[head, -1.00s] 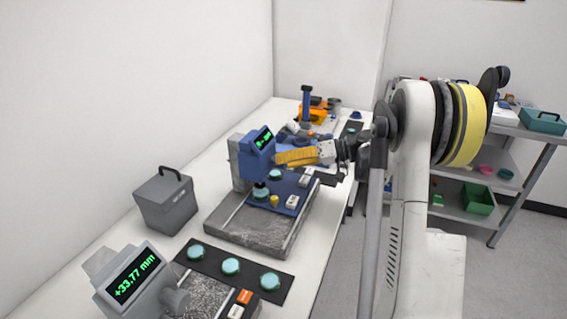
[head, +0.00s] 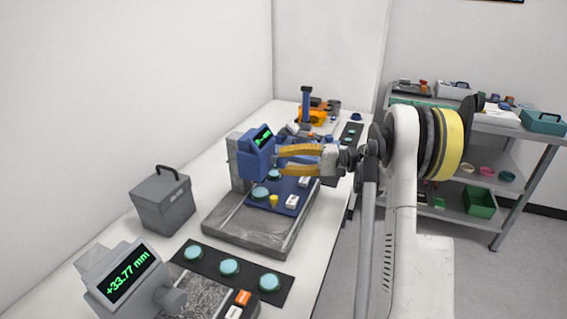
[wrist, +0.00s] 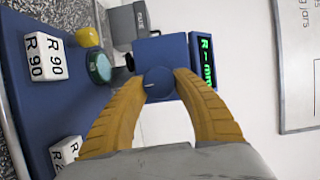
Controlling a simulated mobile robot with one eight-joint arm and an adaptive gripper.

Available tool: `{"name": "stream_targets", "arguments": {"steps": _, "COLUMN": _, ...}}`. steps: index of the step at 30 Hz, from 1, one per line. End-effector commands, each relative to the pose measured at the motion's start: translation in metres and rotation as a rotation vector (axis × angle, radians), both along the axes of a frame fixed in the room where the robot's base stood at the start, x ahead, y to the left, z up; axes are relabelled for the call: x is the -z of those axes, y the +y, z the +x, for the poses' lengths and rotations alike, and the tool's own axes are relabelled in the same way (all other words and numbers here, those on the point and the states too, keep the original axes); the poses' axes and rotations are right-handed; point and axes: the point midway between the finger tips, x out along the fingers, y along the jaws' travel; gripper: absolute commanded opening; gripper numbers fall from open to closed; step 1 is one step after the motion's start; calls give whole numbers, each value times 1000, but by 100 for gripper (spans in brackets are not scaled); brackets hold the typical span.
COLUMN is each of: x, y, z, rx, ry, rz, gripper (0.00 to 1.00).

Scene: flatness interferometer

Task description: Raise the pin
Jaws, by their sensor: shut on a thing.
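The blue gauge (head: 251,163) with a green-lit display stands over a granite base on the bench. In the wrist view its blue body (wrist: 160,48) has a round blue knob (wrist: 158,88) with a pale mark on its face. My gripper (head: 279,160) has yellow fingers, which lie on either side of this knob and are shut on it, one fingertip on each side. A short dark tip (wrist: 129,62), perhaps the pin, shows beneath the gauge body close to a teal disc (wrist: 99,66). Its exact gap to the disc cannot be told.
A grey box (head: 163,203) stands at left. A second gauge (head: 127,281) reading +33.77 mm is nearer, beside teal discs on a black mat (head: 193,268).

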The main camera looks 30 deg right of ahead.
Motion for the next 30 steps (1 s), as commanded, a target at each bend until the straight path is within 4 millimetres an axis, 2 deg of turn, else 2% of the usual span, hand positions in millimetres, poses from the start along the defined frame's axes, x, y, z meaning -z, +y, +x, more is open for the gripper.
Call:
{"name": "stream_targets", "arguments": {"steps": 19, "x": 0, "y": 0, "z": 0, "rx": -1, "ry": 31, "rz": 39, "gripper": 4}}
{"name": "stream_targets", "arguments": {"steps": 20, "x": 0, "y": 0, "z": 0, "rx": -1, "ry": 31, "rz": 39, "gripper": 40}}
{"name": "stream_targets", "arguments": {"steps": 21, "x": 0, "y": 0, "z": 0, "rx": -1, "ry": 31, "rz": 39, "gripper": 52}}
{"name": "stream_targets", "arguments": {"steps": 22, "x": 0, "y": 0, "z": 0, "rx": -1, "ry": 31, "rz": 39, "gripper": 58}}
{"name": "stream_targets", "arguments": {"steps": 30, "x": 0, "y": 0, "z": 0, "rx": 0, "ry": 31, "rz": 38, "gripper": 58}}
